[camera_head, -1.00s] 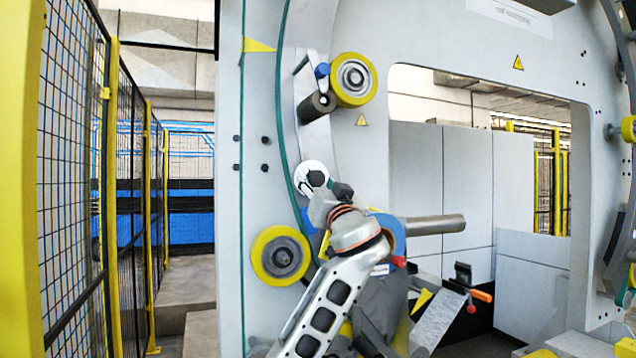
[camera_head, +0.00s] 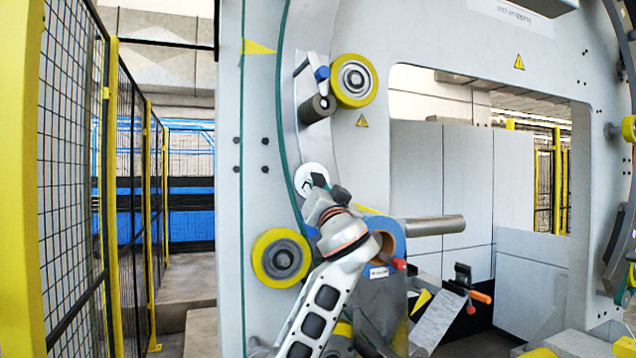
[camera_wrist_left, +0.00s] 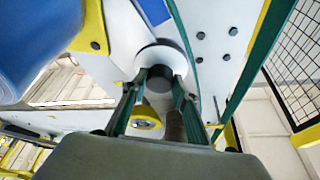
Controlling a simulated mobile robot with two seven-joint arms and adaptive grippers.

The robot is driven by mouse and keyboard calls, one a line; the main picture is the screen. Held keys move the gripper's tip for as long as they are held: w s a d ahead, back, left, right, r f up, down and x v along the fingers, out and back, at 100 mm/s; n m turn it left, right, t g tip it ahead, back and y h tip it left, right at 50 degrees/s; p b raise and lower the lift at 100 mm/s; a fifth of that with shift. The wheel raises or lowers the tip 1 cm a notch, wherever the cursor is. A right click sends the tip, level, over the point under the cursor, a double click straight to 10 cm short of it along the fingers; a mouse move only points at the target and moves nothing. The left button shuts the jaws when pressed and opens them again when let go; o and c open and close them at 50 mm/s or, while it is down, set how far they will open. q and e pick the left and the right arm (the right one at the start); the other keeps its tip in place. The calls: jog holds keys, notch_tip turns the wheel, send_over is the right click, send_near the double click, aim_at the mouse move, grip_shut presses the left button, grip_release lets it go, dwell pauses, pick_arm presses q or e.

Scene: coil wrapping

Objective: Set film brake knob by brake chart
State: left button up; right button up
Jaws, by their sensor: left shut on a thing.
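The film brake knob (camera_wrist_left: 159,80) is a dark round knob on a white disc (camera_wrist_left: 158,56). In the head view the white disc (camera_head: 303,174) sits on the curved grey ring of the machine. My left gripper (camera_head: 316,184) reaches it from below and covers most of the knob there. In the left wrist view the two fingers of my left gripper (camera_wrist_left: 159,92) are on either side of the knob, shut on it. No marks on the disc can be read. I cannot make out a readable brake chart. My right gripper is not in view.
A yellow roller (camera_head: 281,257) is close left of my arm; another yellow roller (camera_head: 354,81) is above. A blue-cored roll (camera_head: 391,236) and a steel bar (camera_head: 435,226) lie to the right. A mesh fence (camera_head: 75,170) stands at the left.

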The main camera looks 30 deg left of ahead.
pick_arm(q)
jog(key=shift+r+m+h+p, duration=0.15)
jog(key=shift+m+h+p, duration=0.55)
jog(key=shift+m, duration=0.5)
jog(key=shift+a+m+t+h+p, duration=0.1)
jog(key=shift+m+t+h+p, duration=0.25)
jog(key=shift+m, duration=0.25)
jog(key=shift+s+m+h+p, duration=0.1)
jog(key=shift+m+h+p, duration=0.25)
jog(key=shift+m, duration=0.95)
jog(key=shift+m+h, duration=0.5)
jog(key=shift+m, duration=0.4)
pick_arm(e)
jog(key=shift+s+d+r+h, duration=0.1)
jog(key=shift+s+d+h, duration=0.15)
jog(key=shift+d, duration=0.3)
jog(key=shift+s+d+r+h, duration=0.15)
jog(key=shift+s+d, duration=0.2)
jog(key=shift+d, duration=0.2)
pick_arm(q)
jog(key=shift+m, duration=0.3)
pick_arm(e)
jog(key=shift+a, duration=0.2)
